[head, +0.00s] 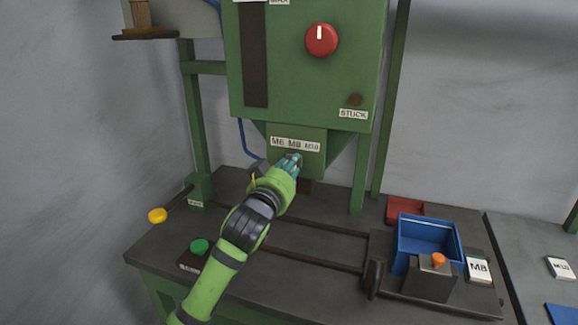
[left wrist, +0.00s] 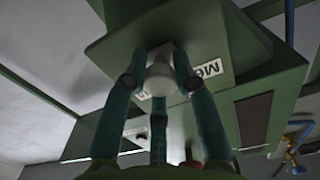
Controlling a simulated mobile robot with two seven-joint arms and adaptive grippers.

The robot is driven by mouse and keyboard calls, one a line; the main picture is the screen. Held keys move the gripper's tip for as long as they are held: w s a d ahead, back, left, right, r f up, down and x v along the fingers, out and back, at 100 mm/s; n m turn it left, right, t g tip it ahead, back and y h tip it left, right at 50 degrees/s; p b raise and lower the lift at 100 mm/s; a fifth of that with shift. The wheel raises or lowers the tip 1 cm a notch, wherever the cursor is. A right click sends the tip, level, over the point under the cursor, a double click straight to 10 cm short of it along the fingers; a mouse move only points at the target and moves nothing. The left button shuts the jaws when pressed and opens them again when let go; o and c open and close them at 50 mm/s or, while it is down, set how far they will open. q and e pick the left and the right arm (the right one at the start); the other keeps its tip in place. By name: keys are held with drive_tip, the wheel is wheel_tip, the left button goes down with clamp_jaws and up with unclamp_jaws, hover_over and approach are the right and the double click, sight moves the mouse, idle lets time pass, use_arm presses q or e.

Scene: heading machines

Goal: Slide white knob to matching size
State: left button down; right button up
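The white knob (left wrist: 160,78) shows between my left gripper's fingers in the left wrist view, under the green machine (head: 300,85). In the head view my fingers hide it. My left gripper (head: 291,161) has its teal fingers closed in around the knob, touching its sides as far as I can tell. It is just below the size label (head: 295,144), which reads M6, M8, M10, with the fingertips near M8. In the left wrist view the M6 end of the label (left wrist: 207,71) is right of the knob. A white M8 card (head: 479,269) lies at the right. My right gripper is not in view.
A blue bin (head: 402,262) and an orange-topped lever (head: 438,260) stand at the bench's right, with a red tray (head: 404,208) behind. A green button (head: 199,246) and yellow knob (head: 157,215) are at left. A red dial (head: 321,40) is above. An M10 card (head: 561,267) lies far right.

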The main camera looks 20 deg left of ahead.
sight(276, 155)
use_arm(q)
drive_tip(key=shift+w+a+r+p, duration=0.1)
drive_tip(key=shift+a+r+p, duration=0.1)
drive_tip(key=shift+a, duration=0.55)
drive_tip(key=shift+s+a+r+p, duration=0.1)
drive_tip(key=shift+a+p, duration=0.05)
drive_tip(key=shift+a, duration=0.65)
drive_tip(key=shift+w+a+r+p, duration=0.1)
drive_tip(key=shift+a+p, duration=0.1)
drive_tip(key=shift+a, duration=0.55)
drive_tip(key=shift+d+r, duration=0.1)
drive_tip(key=c, duration=1.2)
unclamp_jaws()
drive_tip(key=shift+o, duration=1.1)
drive_tip(key=shift+s+f, duration=0.2)
drive_tip(key=shift+f, duration=0.05)
drive_tip(key=s, duration=1.1)
drive_tip(key=shift+s+a, duration=0.35)
